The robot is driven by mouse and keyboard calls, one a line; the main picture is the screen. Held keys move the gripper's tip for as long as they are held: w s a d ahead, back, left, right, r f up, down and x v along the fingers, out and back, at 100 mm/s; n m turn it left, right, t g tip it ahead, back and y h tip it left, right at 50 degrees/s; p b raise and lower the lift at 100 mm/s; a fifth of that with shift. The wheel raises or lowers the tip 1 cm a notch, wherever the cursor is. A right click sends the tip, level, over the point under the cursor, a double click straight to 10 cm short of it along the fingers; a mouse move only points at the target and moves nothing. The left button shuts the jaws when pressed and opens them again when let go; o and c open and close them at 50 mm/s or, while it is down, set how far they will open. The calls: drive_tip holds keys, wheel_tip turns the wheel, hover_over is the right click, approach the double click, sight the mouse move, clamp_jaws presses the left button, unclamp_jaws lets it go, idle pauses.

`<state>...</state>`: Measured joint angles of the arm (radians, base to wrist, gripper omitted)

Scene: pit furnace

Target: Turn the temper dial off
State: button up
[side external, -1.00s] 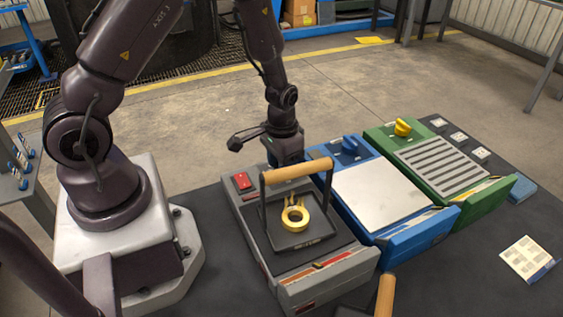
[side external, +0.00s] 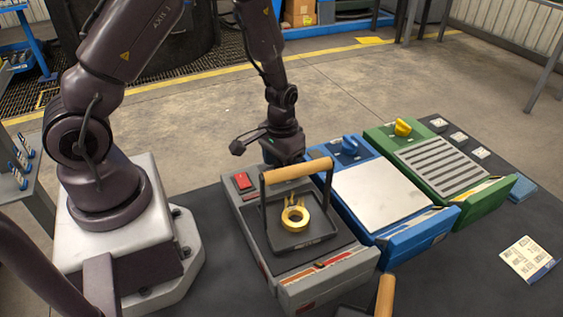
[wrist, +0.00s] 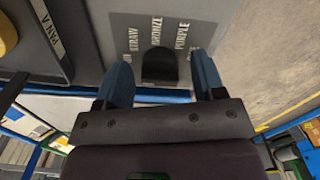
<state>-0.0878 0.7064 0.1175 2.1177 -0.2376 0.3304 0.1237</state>
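The temper dial (wrist: 158,66) is a dark knob on a grey panel with the words STRAW, BRONZE and PURPLE around it, seen in the wrist view. My gripper (wrist: 163,78) is open, with one blue finger on each side of the dial and a visible gap to both. I cannot tell how deep the fingertips reach beside it. In the side view my gripper (side external: 283,150) is at the back end of the grey unit (side external: 254,225); the dial and fingertips are hidden there.
The grey unit carries a red switch (side external: 242,181) and a wooden-handled tray (side external: 295,240) with a brass ring (side external: 295,218). To its right stand a blue unit (side external: 385,195) with a blue knob (side external: 349,146) and a green unit (side external: 440,165) with a yellow knob (side external: 402,127).

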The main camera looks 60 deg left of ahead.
drive_tip(key=shift+r, duration=0.1)
wheel_tip(320, 180, up, 13)
idle(0.6)
drive_tip(key=s+d+r+m+t, duration=0.1)
drive_tip(key=s+d+r+t, duration=0.1)
drive_tip(key=s+r, duration=0.4)
drive_tip(key=s+d+r+m+t, duration=0.2)
drive_tip(key=s+d+r+t, duration=0.1)
drive_tip(key=s+r, duration=0.4)
wheel_tip(320, 180, up, 4)
drive_tip(key=shift+s+d+f+t, duration=0.15)
drive_tip(key=shift+d+f+t, duration=0.15)
drive_tip(key=shift+d, duration=0.4)
